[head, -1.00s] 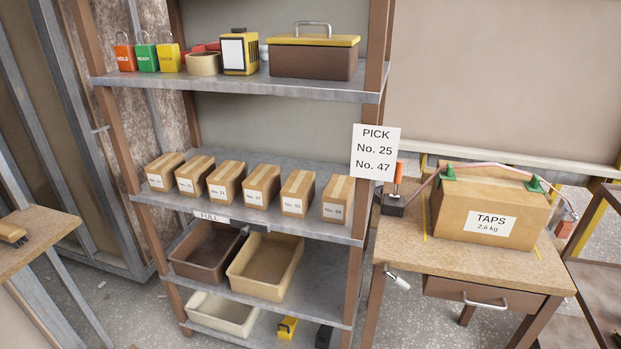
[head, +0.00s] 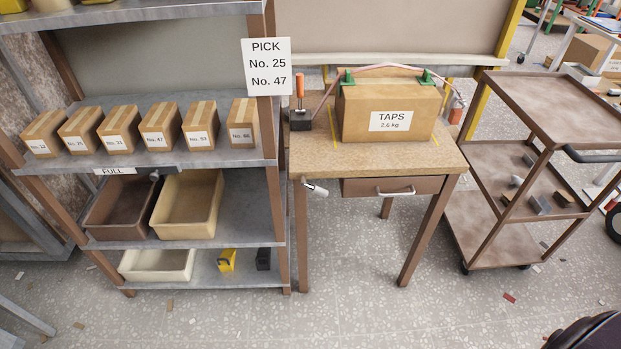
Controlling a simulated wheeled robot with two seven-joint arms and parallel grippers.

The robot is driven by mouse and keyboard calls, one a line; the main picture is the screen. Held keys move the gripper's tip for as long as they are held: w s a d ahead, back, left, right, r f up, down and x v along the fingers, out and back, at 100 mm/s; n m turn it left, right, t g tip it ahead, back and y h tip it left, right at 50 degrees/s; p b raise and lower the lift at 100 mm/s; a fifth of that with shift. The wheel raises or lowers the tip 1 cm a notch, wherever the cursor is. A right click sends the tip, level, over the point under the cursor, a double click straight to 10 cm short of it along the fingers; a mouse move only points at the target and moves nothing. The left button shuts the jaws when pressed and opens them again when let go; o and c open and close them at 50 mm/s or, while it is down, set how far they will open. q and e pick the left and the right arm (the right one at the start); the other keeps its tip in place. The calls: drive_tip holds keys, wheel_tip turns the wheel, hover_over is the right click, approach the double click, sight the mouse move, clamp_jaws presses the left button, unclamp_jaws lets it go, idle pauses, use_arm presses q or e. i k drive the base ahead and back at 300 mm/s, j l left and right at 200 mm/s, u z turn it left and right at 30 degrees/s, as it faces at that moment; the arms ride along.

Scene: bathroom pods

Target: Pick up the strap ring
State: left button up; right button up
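A pinkish strap (head: 385,66) runs over the top of the cardboard TAPS box (head: 362,107) on the small wooden table. Green corner pieces (head: 347,78) sit under the strap at the box's top edges. The strap's right end hangs beside the box, with a small grey shape (head: 459,101) that may be the strap ring; it is too small to tell. A small red block (head: 456,115) shows just below it. On the left, the strap slopes down toward a dark block with an orange upright handle (head: 300,92). Neither of my grippers is in view.
A shelf rack (head: 272,215) with numbered boxes and bins stands left of the table (head: 385,157). A brown cart (head: 560,105) stands close on the right. A white PICK sign (head: 268,66) hangs on the rack post. The floor in front is mostly clear.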

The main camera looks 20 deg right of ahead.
sight(455, 116)
drive_tip(key=z, duration=1.5)
